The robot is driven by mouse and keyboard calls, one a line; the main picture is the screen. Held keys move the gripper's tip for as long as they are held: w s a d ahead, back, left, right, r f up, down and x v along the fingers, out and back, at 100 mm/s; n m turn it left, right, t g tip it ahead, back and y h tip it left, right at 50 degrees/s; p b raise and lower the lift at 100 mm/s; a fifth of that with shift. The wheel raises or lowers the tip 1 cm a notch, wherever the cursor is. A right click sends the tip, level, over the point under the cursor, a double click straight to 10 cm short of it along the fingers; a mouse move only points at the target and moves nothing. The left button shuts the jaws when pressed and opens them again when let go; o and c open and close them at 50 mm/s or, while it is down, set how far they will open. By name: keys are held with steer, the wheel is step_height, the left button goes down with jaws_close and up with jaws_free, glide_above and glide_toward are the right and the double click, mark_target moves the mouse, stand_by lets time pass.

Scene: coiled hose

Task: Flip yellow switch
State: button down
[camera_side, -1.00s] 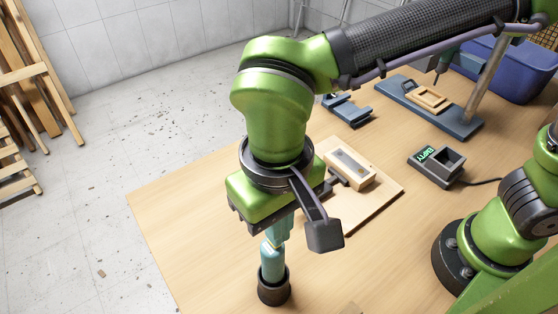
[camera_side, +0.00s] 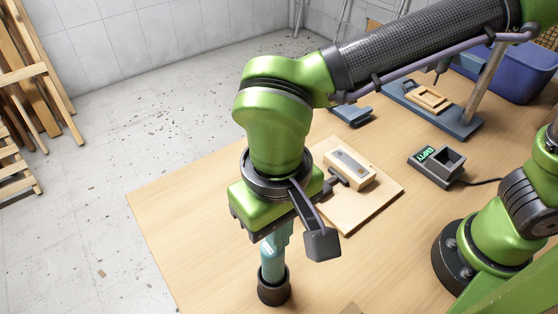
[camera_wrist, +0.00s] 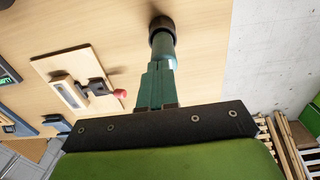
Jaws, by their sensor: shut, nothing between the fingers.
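A cream box with a grey slotted face (camera_side: 350,168) lies on a thin wooden board (camera_side: 349,219). It also shows in the wrist view (camera_wrist: 68,91), with a dark bracket and a red knob (camera_wrist: 120,93) beside it. No clearly yellow switch can be made out. My gripper (camera_side: 275,240) points down near the table's front left, away from the box, with its teal fingers shut. They overlap the top of a teal cylinder (camera_side: 272,267) standing in a dark round cup (camera_side: 274,290). In the wrist view the gripper (camera_wrist: 157,72) lines up with the cylinder; contact is unclear.
A grey device with a green display (camera_side: 436,164) and a cable sits right of the board. A blue-grey fixture with a wooden piece (camera_side: 428,97) and a blue bin (camera_side: 505,72) stand farther back. The table left of the board is clear.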

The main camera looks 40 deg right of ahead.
steer(key=shift+f, duration=0.25)
steer(key=shift+r, duration=3.55)
